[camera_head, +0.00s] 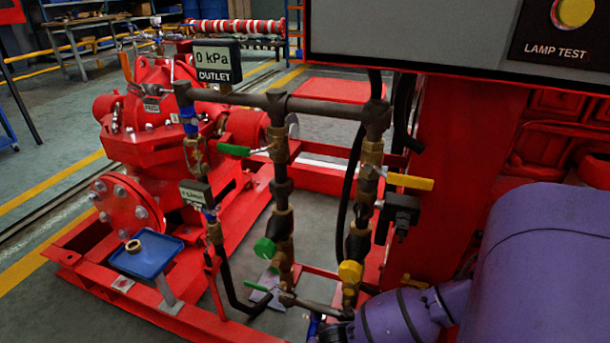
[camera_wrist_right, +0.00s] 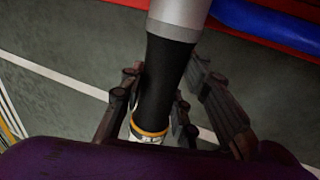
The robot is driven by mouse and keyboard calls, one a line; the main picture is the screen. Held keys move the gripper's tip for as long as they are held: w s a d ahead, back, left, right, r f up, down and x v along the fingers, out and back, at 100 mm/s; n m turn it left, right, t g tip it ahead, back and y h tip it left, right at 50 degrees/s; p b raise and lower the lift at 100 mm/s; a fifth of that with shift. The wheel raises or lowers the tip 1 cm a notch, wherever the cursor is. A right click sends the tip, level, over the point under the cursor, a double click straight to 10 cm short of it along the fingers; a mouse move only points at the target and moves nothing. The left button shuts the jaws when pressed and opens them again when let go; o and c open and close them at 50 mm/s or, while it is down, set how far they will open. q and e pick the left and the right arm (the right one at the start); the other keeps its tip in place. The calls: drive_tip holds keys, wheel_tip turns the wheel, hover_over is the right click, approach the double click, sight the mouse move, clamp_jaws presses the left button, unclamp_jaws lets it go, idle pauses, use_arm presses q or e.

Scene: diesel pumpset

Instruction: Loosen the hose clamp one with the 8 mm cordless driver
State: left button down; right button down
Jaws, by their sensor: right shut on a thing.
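My right gripper (camera_wrist_right: 160,125) is shut around the black grip of a tool with a silver-grey barrel, which I take to be the cordless driver (camera_wrist_right: 172,70). An orange ring shows at the grip's lower end in the right wrist view. The driver's working tip is out of view. In the head view my purple right arm comes in from the lower right, but its fingers are not clear at the bottom edge. Two upright pipe runs have black hose sections, one left (camera_head: 283,190) and one right (camera_head: 359,243). I cannot make out which clamp is hose clamp one. My left gripper is not in view.
A red pump (camera_head: 165,125) stands on a red frame at left. A blue tray (camera_head: 165,268) holds a brass ring. Yellow-handled (camera_head: 410,182) and green-handled (camera_head: 235,150) valves stick out from the pipes. A grey panel (camera_head: 420,40) overhangs at upper right.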

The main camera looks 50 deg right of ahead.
drive_tip(key=shift+w+d, duration=0.3)
drive_tip(key=shift+d, duration=0.3)
idle(0.8)
drive_tip(key=shift+a+r, duration=0.1)
drive_tip(key=shift+a, duration=0.1)
idle(1.0)
idle(0.3)
drive_tip(key=shift+s+a+p, duration=0.35)
drive_tip(key=shift+a+p, duration=0.05)
drive_tip(key=shift+a, duration=0.4)
drive_tip(key=shift+s+a+p, duration=0.35)
drive_tip(key=shift+a+p, duration=0.1)
drive_tip(key=shift+a, duration=0.4)
drive_tip(key=shift+s+a+p, duration=0.35)
drive_tip(key=shift+a+p, duration=0.05)
drive_tip(key=shift+a, duration=0.55)
drive_tip(key=shift+s, duration=0.1)
drive_tip(key=shift+a, duration=0.1)
